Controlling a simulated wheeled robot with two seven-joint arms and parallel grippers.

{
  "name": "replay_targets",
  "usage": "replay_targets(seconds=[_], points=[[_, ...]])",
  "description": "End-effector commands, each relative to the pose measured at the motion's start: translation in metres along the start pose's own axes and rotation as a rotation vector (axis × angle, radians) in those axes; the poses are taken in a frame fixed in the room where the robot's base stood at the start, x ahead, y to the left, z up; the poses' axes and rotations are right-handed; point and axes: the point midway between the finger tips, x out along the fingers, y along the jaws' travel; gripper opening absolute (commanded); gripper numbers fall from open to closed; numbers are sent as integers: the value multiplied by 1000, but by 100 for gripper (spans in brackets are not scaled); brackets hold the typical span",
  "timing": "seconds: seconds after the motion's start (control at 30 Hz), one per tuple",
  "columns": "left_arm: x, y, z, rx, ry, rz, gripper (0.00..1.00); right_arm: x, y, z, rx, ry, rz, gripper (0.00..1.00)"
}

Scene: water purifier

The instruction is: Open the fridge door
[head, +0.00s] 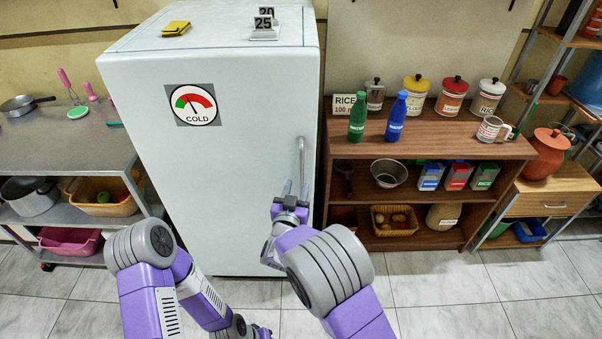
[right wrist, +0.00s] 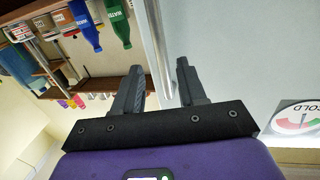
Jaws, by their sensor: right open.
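The white fridge (head: 240,200) stands with its door shut in the head view. A vertical metal handle (head: 301,160) is on the right side of the door. My right gripper (head: 295,187) is open and empty in front of the door, its fingertips near the lower end of the handle. In the right wrist view the handle (right wrist: 158,40) runs down toward the gap between the open fingers (right wrist: 160,68).
A wooden shelf (head: 428,148) with bottles and jars stands close on the fridge's right. A metal rack (head: 60,150) with pots and baskets stands on its left. A yellow item (head: 176,28) and a number stand (head: 265,28) sit on top. Tiled floor (head: 450,290) is clear in front.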

Motion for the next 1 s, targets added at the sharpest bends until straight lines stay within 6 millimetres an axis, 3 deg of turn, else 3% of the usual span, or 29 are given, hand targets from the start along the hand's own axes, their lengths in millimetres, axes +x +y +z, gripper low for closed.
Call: replay_targets(seconds=[0.5,0.93,1.0], points=[[11,-4,-1,0,0,0,43,64,-1,-4,2,15,5,41],[12,-4,-1,0,0,0,43,74,-1,-5,3,13,3,41],[12,-4,-1,0,0,0,43,74,-1,-5,3,13,3,30]])
